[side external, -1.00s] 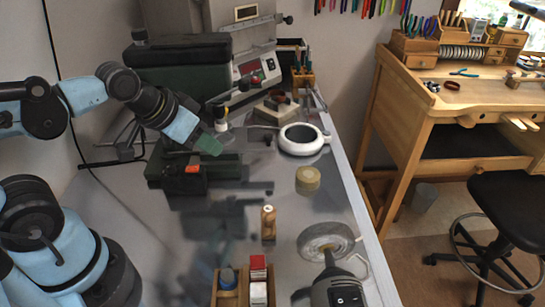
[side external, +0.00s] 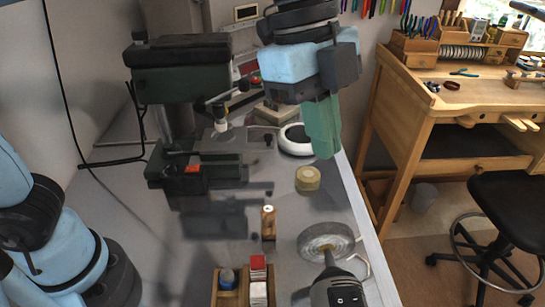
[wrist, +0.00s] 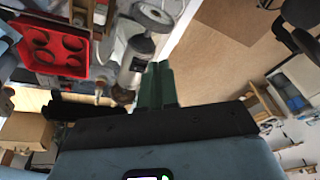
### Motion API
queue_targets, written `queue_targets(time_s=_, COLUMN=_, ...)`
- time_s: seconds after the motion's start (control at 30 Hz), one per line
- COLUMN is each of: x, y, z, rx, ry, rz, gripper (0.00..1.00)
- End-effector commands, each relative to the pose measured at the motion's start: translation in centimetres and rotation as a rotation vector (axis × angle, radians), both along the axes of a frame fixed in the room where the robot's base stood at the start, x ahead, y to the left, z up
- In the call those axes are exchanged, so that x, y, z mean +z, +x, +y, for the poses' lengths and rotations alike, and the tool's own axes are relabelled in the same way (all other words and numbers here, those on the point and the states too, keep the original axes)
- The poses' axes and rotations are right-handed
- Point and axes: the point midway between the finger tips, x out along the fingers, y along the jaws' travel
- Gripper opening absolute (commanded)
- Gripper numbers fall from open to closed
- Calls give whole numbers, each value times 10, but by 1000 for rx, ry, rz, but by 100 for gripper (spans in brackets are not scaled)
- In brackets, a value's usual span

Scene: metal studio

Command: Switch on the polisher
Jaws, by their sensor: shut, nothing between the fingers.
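The polisher (side external: 338,290) is a grey motor body at the bottom of the side external view, with a round buffing wheel (side external: 326,243) in front of it. Dark switch marks show on its face, too small to read. In the wrist view the polisher (wrist: 134,62) lies up and left of my fingers, its wheel (wrist: 153,17) near the top. My gripper (side external: 326,152) points down with green fingers shut and empty, above the bench's right edge, behind and apart from the polisher. The fingers (wrist: 157,66) also show together in the wrist view.
A wooden box (side external: 229,292) is left of the polisher. A dark green machine (side external: 180,80) stands at the back left. A red tray (wrist: 50,45) shows in the wrist view.

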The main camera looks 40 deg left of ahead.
Motion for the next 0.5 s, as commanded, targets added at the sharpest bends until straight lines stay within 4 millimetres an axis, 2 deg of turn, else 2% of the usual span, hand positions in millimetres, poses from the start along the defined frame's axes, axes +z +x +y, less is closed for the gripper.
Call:
queue_targets(time_s=0.03, x=6, y=-7, z=-19, rx=-116, ry=6, rz=10, gripper=0)
queue_targets(time_s=0.2, x=18, y=-31, z=-60, rx=-423, ry=11, rz=32, gripper=0)
queue_targets(time_s=0.33, x=23, y=-43, z=-75, rx=-555, ry=8, rz=42, gripper=0)
queue_targets(time_s=0.5, x=25, y=-48, z=-81, rx=-612, ry=6, rz=46, gripper=0)
